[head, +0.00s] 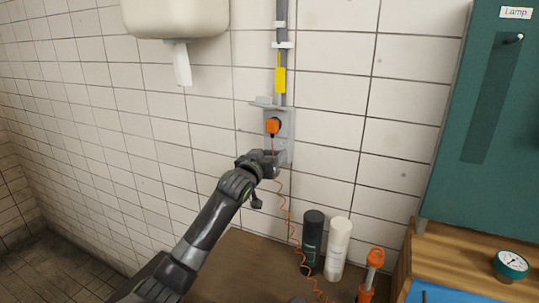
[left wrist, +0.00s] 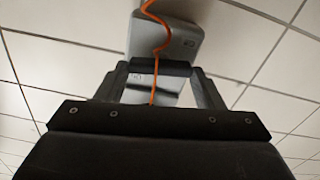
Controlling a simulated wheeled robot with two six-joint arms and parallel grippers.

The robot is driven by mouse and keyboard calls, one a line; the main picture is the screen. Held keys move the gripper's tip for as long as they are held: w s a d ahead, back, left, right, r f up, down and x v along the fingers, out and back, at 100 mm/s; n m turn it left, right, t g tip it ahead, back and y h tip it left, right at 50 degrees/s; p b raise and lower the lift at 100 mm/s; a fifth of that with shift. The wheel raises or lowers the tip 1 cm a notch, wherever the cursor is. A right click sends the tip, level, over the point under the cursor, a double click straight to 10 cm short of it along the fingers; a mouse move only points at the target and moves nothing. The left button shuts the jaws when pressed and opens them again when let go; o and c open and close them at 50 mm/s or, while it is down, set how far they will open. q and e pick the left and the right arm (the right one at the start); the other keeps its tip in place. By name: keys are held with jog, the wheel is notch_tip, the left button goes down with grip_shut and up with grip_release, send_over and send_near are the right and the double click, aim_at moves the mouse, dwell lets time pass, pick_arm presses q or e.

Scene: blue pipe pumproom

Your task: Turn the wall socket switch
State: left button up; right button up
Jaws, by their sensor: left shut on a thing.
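A grey wall socket (head: 287,124) is mounted on the white tiles, with an orange plug (head: 272,126) in its upper part and a lid raised above it. My left gripper (head: 275,164) is at the lower part of the socket, where the switch is hidden behind it. In the left wrist view, the grey socket housing (left wrist: 182,42) lies just beyond my left gripper (left wrist: 160,70). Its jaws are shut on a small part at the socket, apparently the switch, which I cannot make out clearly. My right gripper is not in view.
An orange coiled cord (head: 289,210) hangs from the plug to the brown bench, passing close to my gripper. A black bottle (head: 312,240) and a white bottle (head: 338,247) stand below right. A yellow tag (head: 280,80) hangs above. A teal cabinet (head: 490,130) is at right.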

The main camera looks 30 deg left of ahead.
pick_arm(q)
jog(key=n+p, duration=0.1)
jog(key=n, duration=0.4)
jog(key=shift+a, duration=0.1)
jog(key=shift+a+f+n+p, duration=0.1)
jog(key=shift+n+p, duration=0.5)
jog(key=shift+n, duration=1.9)
jog(key=o, duration=1)
jog(key=shift+s, duration=0.1)
